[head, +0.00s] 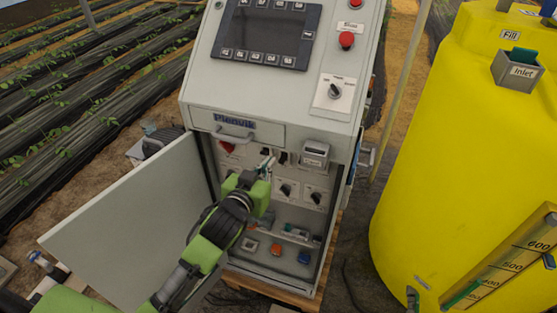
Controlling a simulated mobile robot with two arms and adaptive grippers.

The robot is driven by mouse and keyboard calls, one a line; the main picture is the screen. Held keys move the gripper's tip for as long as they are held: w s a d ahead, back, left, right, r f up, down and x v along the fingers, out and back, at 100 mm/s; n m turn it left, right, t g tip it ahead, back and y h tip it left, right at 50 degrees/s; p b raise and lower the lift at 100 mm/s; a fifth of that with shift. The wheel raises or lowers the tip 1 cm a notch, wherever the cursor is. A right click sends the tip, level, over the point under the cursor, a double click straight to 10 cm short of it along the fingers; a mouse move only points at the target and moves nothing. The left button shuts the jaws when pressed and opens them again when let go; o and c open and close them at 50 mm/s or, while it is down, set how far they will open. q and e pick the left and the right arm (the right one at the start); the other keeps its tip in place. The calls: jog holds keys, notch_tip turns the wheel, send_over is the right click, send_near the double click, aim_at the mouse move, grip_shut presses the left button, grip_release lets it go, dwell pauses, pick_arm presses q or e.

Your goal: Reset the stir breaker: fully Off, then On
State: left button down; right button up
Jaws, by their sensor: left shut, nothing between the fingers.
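The grey control cabinet (255,98) stands in the middle with its lower door (135,210) swung open to the left. Inside, a panel carries small dark switches (283,158) in an upper row and rotary knobs (315,197) below. Their labels are too small to read, so I cannot tell which one is the stir breaker. My left gripper (267,163) is shut and empty, with its fingertips at the upper row of switches. Whether it touches one I cannot tell. The gripper and arm hide part of the panel. My right gripper is out of view.
A red handle (227,147) sits at the panel's upper left and a grey box (315,154) at its upper right. Coloured buttons (276,249) lie at the cabinet bottom. A yellow tank (455,150) stands close on the right.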

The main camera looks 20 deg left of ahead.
pick_arm(q)
jog(key=p, duration=0.2)
send_over(284, 156)
jog(key=s, duration=0.4)
notch_tip(284, 156, down, 2)
jog(key=shift+s+a+f, duration=0.1)
jog(key=shift+s+f, duration=0.05)
jog(key=shift+f, duration=0.9)
jog(key=shift+s+a+f, duration=0.1)
jog(key=shift+s+f, duration=0.05)
jog(key=shift+f, duration=0.9)
